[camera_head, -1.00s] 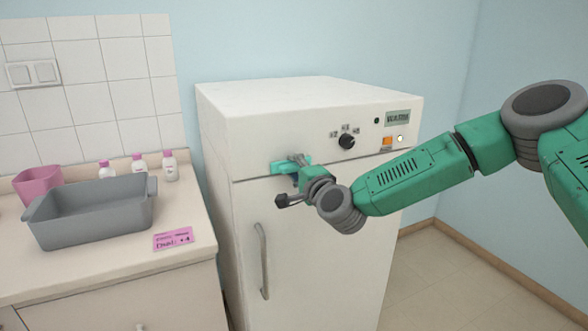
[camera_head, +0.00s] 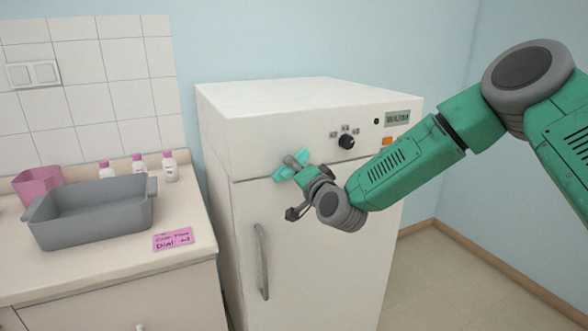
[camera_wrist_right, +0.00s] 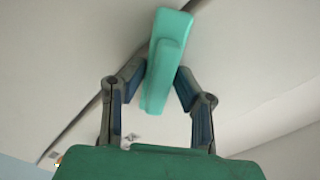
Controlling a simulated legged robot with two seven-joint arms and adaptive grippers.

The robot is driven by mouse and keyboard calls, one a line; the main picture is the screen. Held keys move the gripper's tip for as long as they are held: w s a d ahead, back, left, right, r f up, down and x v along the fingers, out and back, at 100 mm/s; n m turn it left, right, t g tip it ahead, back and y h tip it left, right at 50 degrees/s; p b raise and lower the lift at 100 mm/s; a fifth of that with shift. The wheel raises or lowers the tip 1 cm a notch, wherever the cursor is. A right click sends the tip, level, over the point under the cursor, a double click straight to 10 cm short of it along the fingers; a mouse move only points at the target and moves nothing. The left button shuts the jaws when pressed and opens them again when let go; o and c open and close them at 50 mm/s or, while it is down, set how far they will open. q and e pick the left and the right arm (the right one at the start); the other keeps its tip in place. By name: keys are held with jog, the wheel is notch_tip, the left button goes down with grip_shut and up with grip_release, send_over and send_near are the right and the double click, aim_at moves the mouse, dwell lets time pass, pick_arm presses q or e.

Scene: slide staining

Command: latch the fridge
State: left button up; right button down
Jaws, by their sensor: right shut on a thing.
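The white fridge (camera_head: 310,240) stands against the wall in the head view, with its door flush with its front. A teal latch (camera_head: 282,173) sits at the seam above the door and is tilted, its right end higher. In the right wrist view the latch (camera_wrist_right: 170,30) lies between the two fingers. My right gripper (camera_head: 297,167) is shut on the latch; it also shows in the wrist view (camera_wrist_right: 163,85). The fingers and wrist hide part of the latch in the head view. My left gripper is not in view.
A grey door handle (camera_head: 262,262) is below the latch. A dial (camera_head: 346,142) and an orange switch (camera_head: 387,141) are on the panel above. The counter at left holds a grey tub (camera_head: 92,222), a pink container (camera_head: 38,185), small bottles and a pink note (camera_head: 173,239).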

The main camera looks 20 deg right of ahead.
jog(key=n, duration=0.3)
jog(key=f+n, duration=0.1)
jog(key=n, duration=0.2)
jog(key=shift+s+a+n, duration=0.15)
jog(key=shift+n, duration=2.45)
jog(key=c, duration=1.5)
grip_release()
jog(key=shift+r, duration=0.15)
jog(key=shift+s, duration=0.35)
jog(key=s, duration=1.1)
jog(key=shift+d, duration=0.4)
